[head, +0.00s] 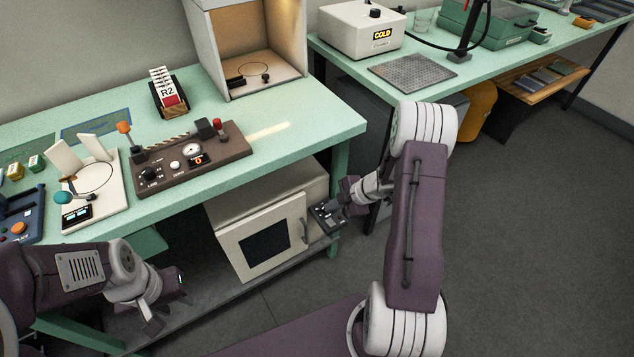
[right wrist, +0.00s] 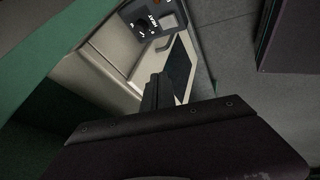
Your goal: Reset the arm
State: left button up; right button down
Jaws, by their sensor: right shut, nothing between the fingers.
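My right arm reaches forward in the head view and bends down beside the bench. Its gripper (head: 326,216) is in front of the right side of a cream oven-like cabinet (head: 222,238), near its door handle (head: 304,231); I cannot tell whether they touch. The right gripper is shut and empty. In the right wrist view, its dark fingers (right wrist: 157,92) show against the cabinet (right wrist: 100,62), with a control panel with a knob (right wrist: 142,25) beyond. My left gripper (head: 165,312) hangs low at the lower left, in front of the bench; its fingers are unclear.
The green bench (head: 330,121) holds a brown control box (head: 235,148), a white device (head: 108,190), a card rack (head: 184,94) and an open booth (head: 217,52). A second bench (head: 350,65) stands behind my right arm. Grey floor at right (head: 540,230) is clear.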

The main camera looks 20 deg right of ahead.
notch_tip(320, 180, up, 8)
jog(key=s+m+h, duration=0.1)
jog(key=m+h, duration=0.5)
jog(key=m, duration=0.3)
jog(key=s+a+r+m+g+y+p, duration=0.1)
jog(key=s+a+r+m+g, duration=0.15)
jog(key=s+a+m, duration=0.4)
jog(key=s+a+r+m+g+p, duration=0.1)
jog(key=s+a+r+m+g, duration=0.15)
jog(key=s, duration=0.75)
notch_tip(320, 180, up, 13)
jog(key=p, duration=1.3)
jog(key=shift+w+t, duration=0.3)
jog(key=shift+t, duration=0.1)
